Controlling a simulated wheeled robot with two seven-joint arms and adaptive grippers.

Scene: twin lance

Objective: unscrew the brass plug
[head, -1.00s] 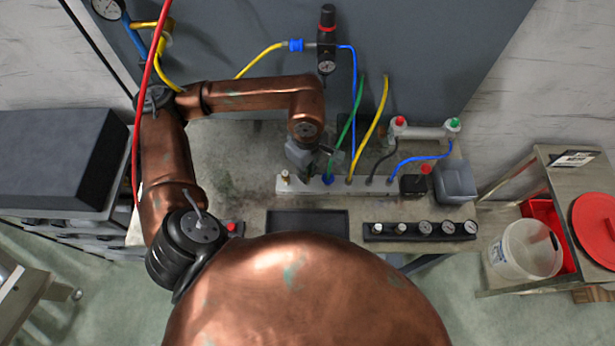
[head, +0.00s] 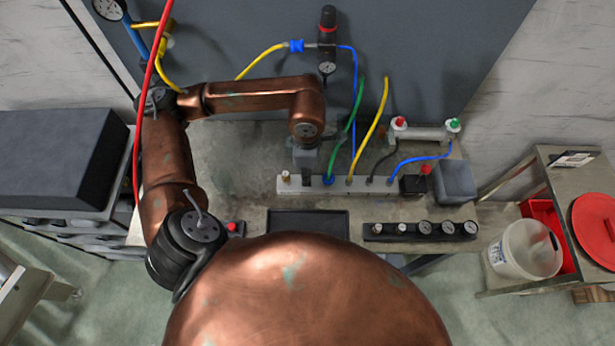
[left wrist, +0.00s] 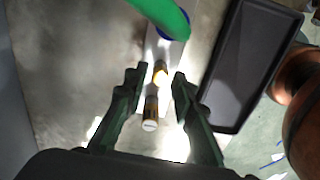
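A pale manifold bar (head: 391,184) lies along the bench, with a row of fittings on top. A brass fitting with a pale cap (head: 286,177) stands at its left end; it also shows in the left wrist view (left wrist: 150,116). A second, small brass piece (left wrist: 160,73) sits between it and the blue fitting, in line with the gap between my fingertips; I cannot tell which of the two is the plug. My left gripper (left wrist: 159,74) is open above the bar, with no finger contact visible. In the head view it hides the second piece. My right gripper is not in view.
A green hose (head: 345,133) rises from a blue fitting (head: 328,180) close right of my left gripper. A yellow hose (head: 380,115) stands further right. A dark tray (head: 308,222) and a gauge rack (head: 420,238) lie in front. The bench left of the bar is clear.

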